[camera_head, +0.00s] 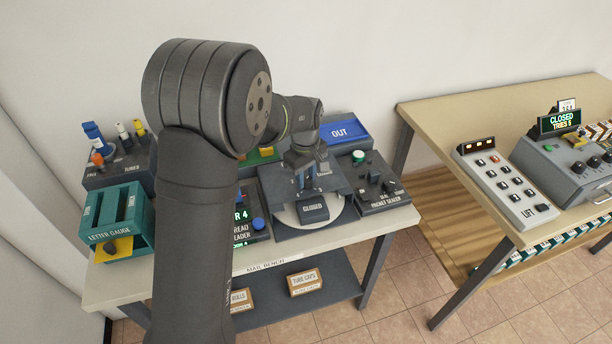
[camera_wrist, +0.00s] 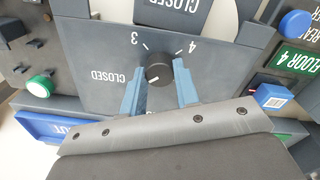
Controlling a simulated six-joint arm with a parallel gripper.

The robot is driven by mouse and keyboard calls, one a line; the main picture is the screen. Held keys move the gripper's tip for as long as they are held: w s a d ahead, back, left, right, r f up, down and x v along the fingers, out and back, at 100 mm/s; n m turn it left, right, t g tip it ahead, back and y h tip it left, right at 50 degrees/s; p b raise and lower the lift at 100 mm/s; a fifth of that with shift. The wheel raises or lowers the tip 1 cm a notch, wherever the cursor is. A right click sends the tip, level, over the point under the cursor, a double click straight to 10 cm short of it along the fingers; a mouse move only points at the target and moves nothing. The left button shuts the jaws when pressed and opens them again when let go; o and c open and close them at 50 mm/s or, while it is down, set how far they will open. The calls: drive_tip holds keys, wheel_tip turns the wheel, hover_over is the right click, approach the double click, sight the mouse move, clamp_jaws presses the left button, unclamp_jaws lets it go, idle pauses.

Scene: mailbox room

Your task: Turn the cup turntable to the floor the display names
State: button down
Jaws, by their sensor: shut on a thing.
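The green display (camera_wrist: 298,60) reads "FLOOR 4" in the wrist view; its visible part reads "R 4" in the head view (camera_head: 241,214). The turntable's pale round disc (camera_head: 285,214) carries a dark block (camera_head: 312,208) marked "CLOSED" at its front. Behind it is a sloped grey panel with a black knob (camera_wrist: 159,67) and the marks "CLOSED", "3" and "4". A short white line shows on the knob's near side, its exact direction unclear. My gripper (camera_wrist: 160,76) is shut on the knob, one pale blue finger on each side; it also shows in the head view (camera_head: 307,178).
A pocket sealer (camera_head: 378,188) stands right of the turntable, and a blue "OUT" tray (camera_head: 345,132) behind. A green letter gauge (camera_head: 120,222) stands at the bench's left. A second table (camera_head: 440,112) on the right holds a keypad and a machine reading "CLOSED".

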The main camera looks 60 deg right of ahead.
drive_tip(key=m, duration=0.3)
drive_tip(key=shift+m, duration=0.4)
drive_tip(key=m, duration=0.4)
drive_tip(key=shift+m, duration=0.3)
drive_tip(key=m, duration=0.4)
drive_tip(key=shift+m, duration=0.3)
drive_tip(key=m, duration=0.9)
drive_tip(key=shift+d, duration=0.1)
drive_tip(key=m, duration=0.4)
drive_tip(key=shift+m, duration=0.3)
drive_tip(key=m, duration=0.4)
drive_tip(key=shift+s, duration=0.1)
drive_tip(key=m, duration=0.4)
drive_tip(key=shift+m, duration=0.3)
